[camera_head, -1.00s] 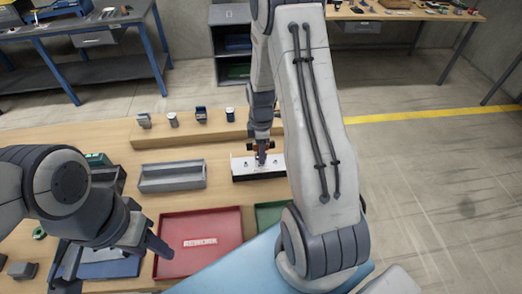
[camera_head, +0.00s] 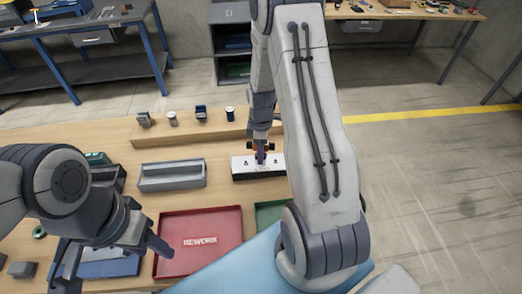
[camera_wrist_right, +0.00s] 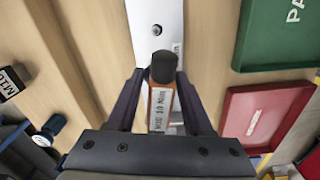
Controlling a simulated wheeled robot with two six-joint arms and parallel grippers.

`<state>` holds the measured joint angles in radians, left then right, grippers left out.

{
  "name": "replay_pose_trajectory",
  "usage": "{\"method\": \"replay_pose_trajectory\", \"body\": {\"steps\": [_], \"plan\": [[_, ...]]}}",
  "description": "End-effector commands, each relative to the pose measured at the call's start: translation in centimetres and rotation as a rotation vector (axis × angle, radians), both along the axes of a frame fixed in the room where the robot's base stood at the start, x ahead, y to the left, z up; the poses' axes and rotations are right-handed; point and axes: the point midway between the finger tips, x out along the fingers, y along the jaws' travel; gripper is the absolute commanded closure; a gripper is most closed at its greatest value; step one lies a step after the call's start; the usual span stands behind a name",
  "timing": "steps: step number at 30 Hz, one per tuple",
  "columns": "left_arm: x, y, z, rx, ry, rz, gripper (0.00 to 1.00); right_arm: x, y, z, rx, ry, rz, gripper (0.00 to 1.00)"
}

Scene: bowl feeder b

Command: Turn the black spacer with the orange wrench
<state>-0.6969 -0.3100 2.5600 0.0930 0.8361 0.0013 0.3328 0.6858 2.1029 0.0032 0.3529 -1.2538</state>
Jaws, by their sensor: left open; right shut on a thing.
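My right gripper (camera_head: 260,158) is over the white plate (camera_head: 243,165) of a low block on the bench. In the right wrist view its fingers (camera_wrist_right: 160,105) are shut around the orange wrench (camera_wrist_right: 159,108), which carries a white printed label. A black round end (camera_wrist_right: 164,67) shows at the far end of the orange body, over the white plate (camera_wrist_right: 150,12); I cannot tell whether it is the spacer or part of the wrench. A dark round spot is on the plate beyond it. My left gripper (camera_head: 112,258) is open and empty at the lower left.
A red REWORK tray (camera_head: 200,240) and a partly hidden green tray (camera_head: 268,213) lie in front of the plate. A grey bin (camera_head: 172,176) is to the left. Several small parts stand on a wooden ledge (camera_head: 190,131) behind. Bare bench lies between bin and plate.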

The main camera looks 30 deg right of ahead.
Motion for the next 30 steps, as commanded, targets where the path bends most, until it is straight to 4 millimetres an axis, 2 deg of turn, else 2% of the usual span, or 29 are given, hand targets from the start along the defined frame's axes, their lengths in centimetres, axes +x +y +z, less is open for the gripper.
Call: {"method": "replay_pose_trajectory", "body": {"steps": [14, 21, 30], "plan": [[0.00, 0.00, 0.01, 0.000, 0.000, 0.000, 0.50, 0.02, 0.00, 0.01, -0.001, -0.001, -0.018, 1.00], [0.00, 0.00, 0.12, 0.000, 0.000, 0.000, 0.50, 0.03, -0.01, 0.02, -0.001, -0.001, 0.103, 1.00], [0.00, 0.00, 0.26, 0.000, 0.000, 0.000, 0.50, 0.05, -0.02, 0.20, -0.001, -0.001, 0.104, 1.00]]}}
